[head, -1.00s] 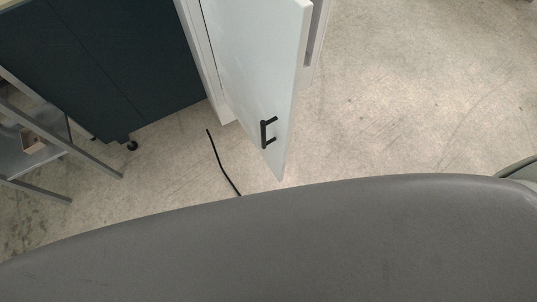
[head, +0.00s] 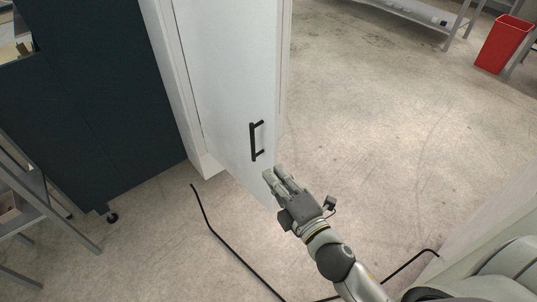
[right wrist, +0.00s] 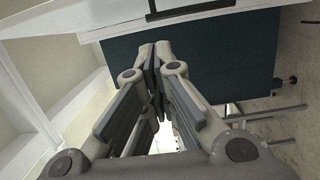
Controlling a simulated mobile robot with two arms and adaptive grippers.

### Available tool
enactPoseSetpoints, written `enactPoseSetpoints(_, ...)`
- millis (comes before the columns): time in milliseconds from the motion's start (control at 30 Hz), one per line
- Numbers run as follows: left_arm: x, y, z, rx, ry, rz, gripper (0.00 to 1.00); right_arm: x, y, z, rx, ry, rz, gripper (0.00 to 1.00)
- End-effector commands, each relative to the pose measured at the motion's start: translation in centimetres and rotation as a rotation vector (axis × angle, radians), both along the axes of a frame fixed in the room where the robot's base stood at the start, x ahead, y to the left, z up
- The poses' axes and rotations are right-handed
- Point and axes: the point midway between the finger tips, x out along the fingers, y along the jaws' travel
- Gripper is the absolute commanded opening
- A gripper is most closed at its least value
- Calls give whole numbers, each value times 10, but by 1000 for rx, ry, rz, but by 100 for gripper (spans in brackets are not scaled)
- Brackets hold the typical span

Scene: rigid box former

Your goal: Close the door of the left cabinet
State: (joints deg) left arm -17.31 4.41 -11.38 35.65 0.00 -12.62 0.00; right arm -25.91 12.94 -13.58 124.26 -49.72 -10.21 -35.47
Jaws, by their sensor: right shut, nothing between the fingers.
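The white cabinet door (head: 222,75) stands open in the head view, its free lower corner jutting out from the white cabinet body (head: 168,75). A black bar handle (head: 253,142) is on its face; a dark bar handle (right wrist: 190,12) also shows at the top of the right wrist view. My right gripper (head: 274,178) is at the door's lower free edge, below and right of the handle. Its fingers are shut and empty, and the fingertips (right wrist: 157,52) meet in the right wrist view. I cannot tell whether they touch the door. My left gripper is not in view.
A dark cabinet (head: 95,95) on casters stands left of the white one. A grey metal rack (head: 40,215) is at the lower left. A black cable (head: 225,245) lies on the floor. A red bin (head: 503,43) is at the far right; the floor between is clear.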

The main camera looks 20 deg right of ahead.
Motion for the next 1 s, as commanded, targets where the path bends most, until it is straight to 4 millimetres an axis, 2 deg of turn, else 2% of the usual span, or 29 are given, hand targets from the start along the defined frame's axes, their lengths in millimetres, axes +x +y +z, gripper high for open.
enactPoseSetpoints(167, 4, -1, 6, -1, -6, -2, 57, 17, 3, 3, 0, -3, -1, 0)
enactPoseSetpoints(667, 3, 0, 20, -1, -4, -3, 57, 98, 17, 3, 1, -1, -1, 0)
enactPoseSetpoints(800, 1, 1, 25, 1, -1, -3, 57, 106, -4, 2, -2, 2, -2, 0)
enactPoseSetpoints(1000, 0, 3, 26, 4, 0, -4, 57, 112, -18, 1, 1, 2, 0, 0)
